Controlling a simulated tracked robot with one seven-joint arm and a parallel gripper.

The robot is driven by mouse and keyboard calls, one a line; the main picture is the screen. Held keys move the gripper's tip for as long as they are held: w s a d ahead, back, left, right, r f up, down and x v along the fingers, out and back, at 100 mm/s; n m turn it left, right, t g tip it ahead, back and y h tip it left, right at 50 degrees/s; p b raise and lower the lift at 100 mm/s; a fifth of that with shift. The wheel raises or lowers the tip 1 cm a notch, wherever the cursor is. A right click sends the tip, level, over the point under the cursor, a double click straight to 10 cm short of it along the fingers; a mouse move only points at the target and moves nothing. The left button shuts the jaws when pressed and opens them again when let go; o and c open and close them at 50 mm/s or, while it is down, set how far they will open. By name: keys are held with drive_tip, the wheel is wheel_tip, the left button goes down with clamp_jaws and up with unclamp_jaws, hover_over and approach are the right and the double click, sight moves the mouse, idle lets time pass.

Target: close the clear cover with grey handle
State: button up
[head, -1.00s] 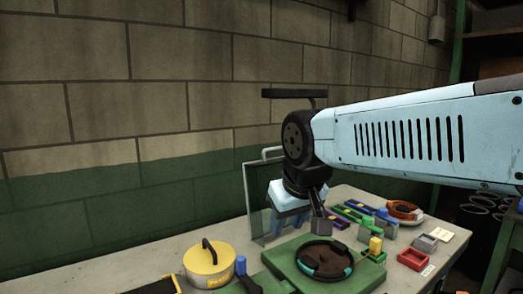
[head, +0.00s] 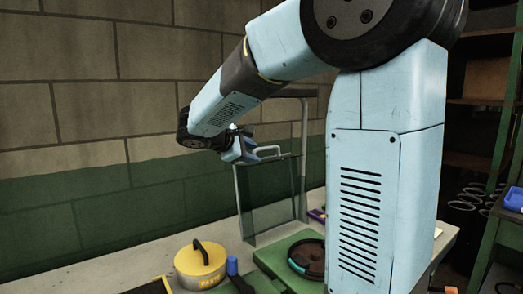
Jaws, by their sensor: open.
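The clear cover (head: 266,205) stands upright at the back of the green base (head: 277,257), a see-through panel with a grey edge. Its grey handle (head: 266,151) is at the top edge. The base holds a round black part with a teal piece (head: 308,262), partly hidden by my arm. My gripper (head: 243,151), light blue, is beside the handle's left end, near the cover's top. Its jaws are open, but the fingertips are small and partly hidden. I cannot tell whether it touches the handle or cover.
A yellow lidded pot (head: 200,265) with a black handle stands left of the base, with a blue-topped item (head: 232,266) beside it.

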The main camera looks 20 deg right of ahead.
drive_tip(key=n+t+h, duration=0.2)
approach(261, 149)
drive_tip(key=r+v, duration=0.1)
drive_tip(key=v, duration=0.3)
drive_tip(key=x, duration=1.4)
drive_tip(key=shift+d+f, duration=0.1)
drive_tip(key=shift+f, duration=0.35)
drive_tip(key=shift+c, duration=0.2)
clamp_jaws()
